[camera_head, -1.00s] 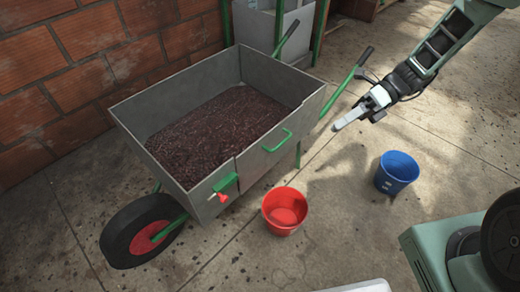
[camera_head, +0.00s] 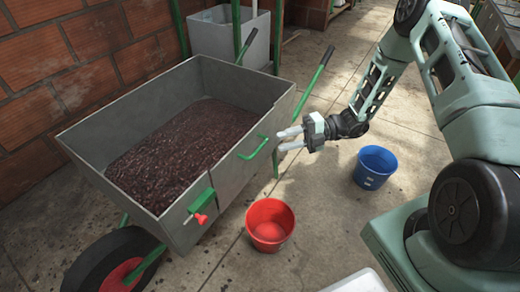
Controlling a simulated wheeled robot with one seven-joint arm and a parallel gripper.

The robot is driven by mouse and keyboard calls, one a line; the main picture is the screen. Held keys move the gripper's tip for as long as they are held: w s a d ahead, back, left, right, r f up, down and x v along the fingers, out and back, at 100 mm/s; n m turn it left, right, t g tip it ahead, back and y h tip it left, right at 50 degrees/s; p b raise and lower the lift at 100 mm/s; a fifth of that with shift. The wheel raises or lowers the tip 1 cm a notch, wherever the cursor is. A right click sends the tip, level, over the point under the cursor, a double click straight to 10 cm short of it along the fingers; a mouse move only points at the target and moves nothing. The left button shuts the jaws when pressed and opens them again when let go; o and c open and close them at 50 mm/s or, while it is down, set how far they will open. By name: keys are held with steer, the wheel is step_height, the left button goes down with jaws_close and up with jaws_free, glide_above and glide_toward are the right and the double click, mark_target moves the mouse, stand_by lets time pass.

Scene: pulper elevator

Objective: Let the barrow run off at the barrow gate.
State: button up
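The grey metal barrow (camera_head: 222,180) stands by the brick wall with dark red cherries or pulp (camera_head: 180,153) in it. Its side has a gate panel with a green handle (camera_head: 254,149) and, to the left, a green latch (camera_head: 202,203) with a red knob (camera_head: 201,218). The gate looks shut. A red bucket (camera_head: 269,224) stands on the floor below the barrow's side. My gripper (camera_head: 287,138) is to the right of the green handle, its two light fingers apart and pointing at it. Nothing shows between them. I cannot tell whether a fingertip touches the handle.
A blue bucket (camera_head: 375,167) stands on the floor to the right. The brick wall (camera_head: 70,70) lies behind the barrow. A grey bin (camera_head: 226,35) stands at the back. The concrete floor between the buckets is clear.

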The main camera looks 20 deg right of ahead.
mark_target(261, 146)
steer(key=b+x, duration=0.1)
steer(key=x, duration=0.7)
steer(key=shift+a, duration=0.15)
steer(key=shift+s, duration=0.1)
jaws_close()
